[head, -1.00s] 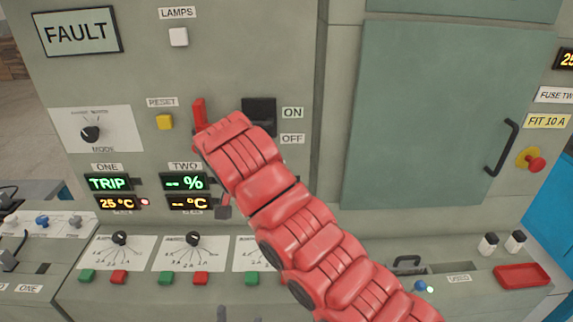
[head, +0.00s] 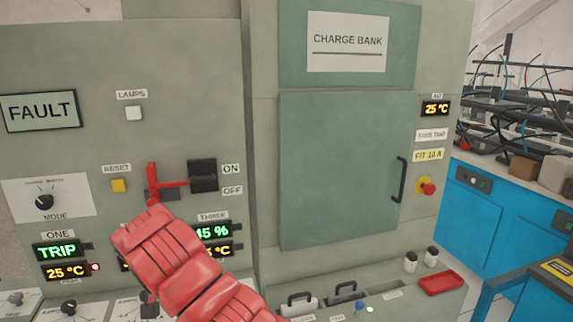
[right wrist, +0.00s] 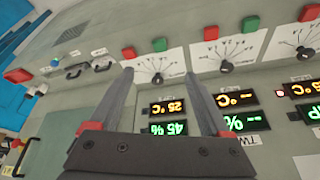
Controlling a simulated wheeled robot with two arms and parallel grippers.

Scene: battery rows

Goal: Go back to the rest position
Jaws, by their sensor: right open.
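My right arm, in red segments, enters the head view from the bottom and ends low in front of the charging panel (head: 90,140). My right gripper (right wrist: 155,75) shows in the right wrist view with two grey fingers apart and nothing between them. Its tips point towards the panel, on either side of the orange 25 °C and green 45 % displays. In the head view the fingers are mostly hidden by my arm. My left gripper is in neither current view.
A black ON/OFF switch (head: 203,175) and yellow reset button (head: 119,185) are close to my arm. Knobs (right wrist: 157,79) and red and green buttons line the console. The cabinet door (head: 340,170) has a protruding black handle (head: 402,180). A red tray (head: 441,283) lies at right.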

